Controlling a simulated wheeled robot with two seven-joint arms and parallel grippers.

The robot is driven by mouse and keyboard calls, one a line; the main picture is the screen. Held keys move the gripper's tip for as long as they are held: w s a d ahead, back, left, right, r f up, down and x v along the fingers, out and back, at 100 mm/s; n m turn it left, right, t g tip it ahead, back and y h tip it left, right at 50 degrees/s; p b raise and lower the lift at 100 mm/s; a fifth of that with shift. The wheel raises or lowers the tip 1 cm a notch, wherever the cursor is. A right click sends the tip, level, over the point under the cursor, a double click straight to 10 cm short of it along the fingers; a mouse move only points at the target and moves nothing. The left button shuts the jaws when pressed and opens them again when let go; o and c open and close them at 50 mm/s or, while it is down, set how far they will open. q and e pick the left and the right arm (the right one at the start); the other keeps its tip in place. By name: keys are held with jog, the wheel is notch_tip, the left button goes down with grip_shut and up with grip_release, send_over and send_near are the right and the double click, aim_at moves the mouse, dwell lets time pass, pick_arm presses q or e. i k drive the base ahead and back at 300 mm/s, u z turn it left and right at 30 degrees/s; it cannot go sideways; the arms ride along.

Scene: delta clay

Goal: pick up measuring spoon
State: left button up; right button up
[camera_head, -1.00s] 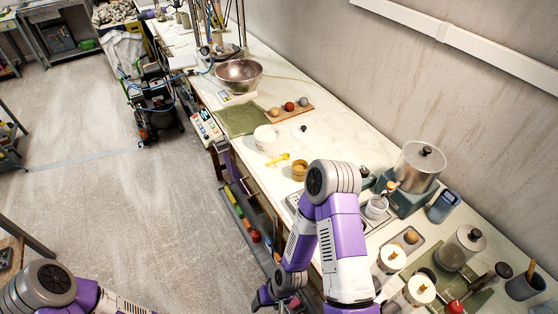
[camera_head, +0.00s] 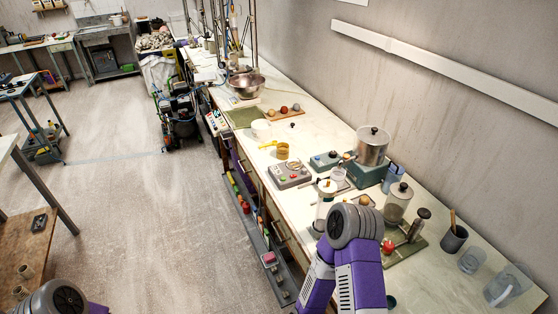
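A small yellow spoon-like tool (camera_head: 267,145), which looks like the measuring spoon, lies on the long white workbench (camera_head: 320,136). It lies between a white tub (camera_head: 261,129) and a tan cup (camera_head: 282,151), close to the bench's front edge. My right arm shows at the bottom, in front of the nearer part of the bench, well short of the spoon. Its gripper is out of view. Only a piece of my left arm shows at the bottom left corner, and its gripper is out of view too.
A control box (camera_head: 290,174), a metal pot (camera_head: 371,146) and glass jars (camera_head: 398,203) crowd the nearer bench. A green mat (camera_head: 243,117) and a metal bowl (camera_head: 246,85) lie beyond the spoon. Open floor (camera_head: 170,220) lies left of the bench.

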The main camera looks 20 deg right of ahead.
aim_at(274, 142)
jog(key=u, duration=0.4)
jog(key=i, duration=1.95)
jog(key=z, duration=0.95)
